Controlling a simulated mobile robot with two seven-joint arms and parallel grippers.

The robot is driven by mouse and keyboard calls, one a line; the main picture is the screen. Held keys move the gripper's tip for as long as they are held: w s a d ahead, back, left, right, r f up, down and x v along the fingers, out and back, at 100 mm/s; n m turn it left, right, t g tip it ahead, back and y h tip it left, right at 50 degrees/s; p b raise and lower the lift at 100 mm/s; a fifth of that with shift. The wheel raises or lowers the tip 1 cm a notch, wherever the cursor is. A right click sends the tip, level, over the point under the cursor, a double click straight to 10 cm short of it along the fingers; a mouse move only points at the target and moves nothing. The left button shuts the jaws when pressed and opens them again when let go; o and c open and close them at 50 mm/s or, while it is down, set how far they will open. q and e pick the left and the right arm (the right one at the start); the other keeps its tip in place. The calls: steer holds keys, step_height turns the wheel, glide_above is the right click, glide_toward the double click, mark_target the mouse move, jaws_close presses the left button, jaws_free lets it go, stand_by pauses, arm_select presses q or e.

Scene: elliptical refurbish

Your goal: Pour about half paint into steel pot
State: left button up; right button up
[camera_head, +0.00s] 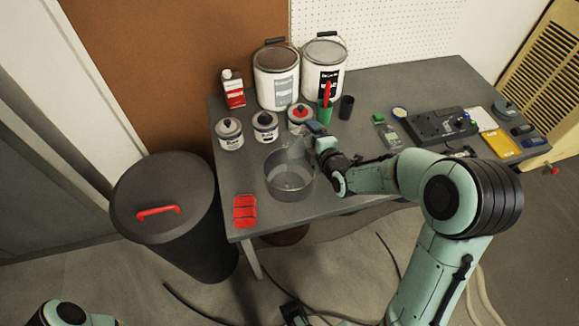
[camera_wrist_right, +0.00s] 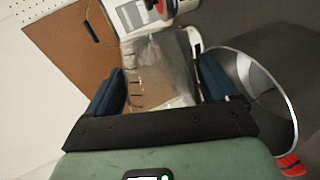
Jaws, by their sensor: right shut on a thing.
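The steel pot (camera_head: 290,186) stands upright near the front left of the grey table, with an open top; its rim also shows at the right of the right wrist view (camera_wrist_right: 283,98). My right gripper (camera_head: 313,135) is shut on a clear see-through container (camera_head: 296,152), held tilted above the pot's far rim. In the right wrist view the clear container (camera_wrist_right: 163,68) sits between the dark blue fingers. I cannot make out the paint in it or a stream. My left gripper is out of view.
Small paint cans (camera_head: 230,136) stand left of and behind the pot, with two large buckets (camera_head: 277,80) farther back. Red items (camera_head: 244,212) lie at the front left corner. A black bin (camera_head: 165,195) stands beside the table. A dark device (camera_head: 440,124) lies at right.

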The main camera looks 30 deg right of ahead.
steer(key=shift+a+r, duration=0.1)
stand_by(0.6)
steer(key=shift+d+f+m+p, duration=0.2)
steer(key=shift+d+m+p, duration=0.15)
steer(key=shift+p, duration=0.25)
steer(key=shift+w+d+r+m+y, duration=0.1)
steer(key=shift+r+m+y, duration=0.05)
steer(key=shift+m+y, duration=0.15)
steer(key=shift+g+y, duration=0.3)
steer(key=shift+m, duration=0.25)
